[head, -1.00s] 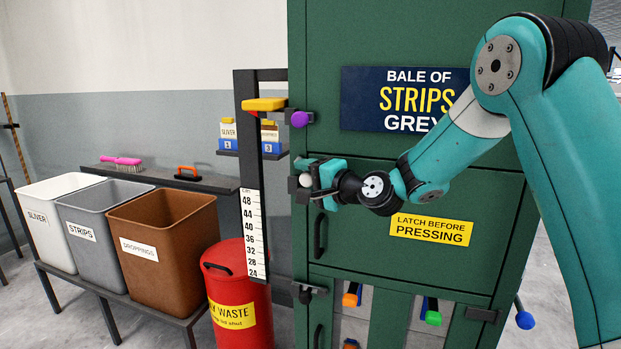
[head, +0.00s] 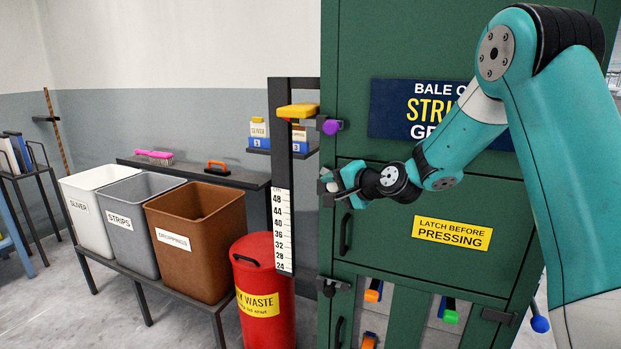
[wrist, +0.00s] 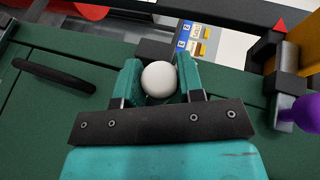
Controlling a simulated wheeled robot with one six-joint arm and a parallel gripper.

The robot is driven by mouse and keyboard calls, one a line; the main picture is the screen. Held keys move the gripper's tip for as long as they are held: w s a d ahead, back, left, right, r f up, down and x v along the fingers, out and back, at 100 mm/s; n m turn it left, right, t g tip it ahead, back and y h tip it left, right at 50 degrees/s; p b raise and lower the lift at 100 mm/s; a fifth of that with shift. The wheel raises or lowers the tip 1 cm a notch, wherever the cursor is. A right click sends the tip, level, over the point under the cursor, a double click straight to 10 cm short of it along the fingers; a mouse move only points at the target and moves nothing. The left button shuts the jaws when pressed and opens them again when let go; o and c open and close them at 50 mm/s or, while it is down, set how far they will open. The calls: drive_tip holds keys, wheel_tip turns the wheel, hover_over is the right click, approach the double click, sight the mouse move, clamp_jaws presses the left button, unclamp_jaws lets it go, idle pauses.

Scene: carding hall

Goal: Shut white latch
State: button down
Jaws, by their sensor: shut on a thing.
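The white latch knob (head: 333,187) is at the left edge of the green press's middle door (head: 380,235), level with the top of that door. In the wrist view the white knob (wrist: 159,79) is round and sits between the two teal fingers of my gripper (wrist: 160,82). My gripper (head: 345,182) is shut on it. A dark block shows behind the knob in the wrist view. The rest of the latch is hidden by the knob and my fingers.
A purple knob (head: 331,127) on a dark latch is just above, and a black knob (head: 330,284) below. A black door handle (head: 345,233) is near. The measuring post (head: 281,170) stands close left, with a red bin (head: 262,300) and open bins beyond.

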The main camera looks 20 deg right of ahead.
drive_tip(key=c, duration=0.8)
unclamp_jaws()
drive_tip(key=shift+o, duration=0.2)
drive_tip(key=b+v, duration=0.3)
drive_tip(key=v, duration=1.4)
drive_tip(key=shift+s, duration=0.15)
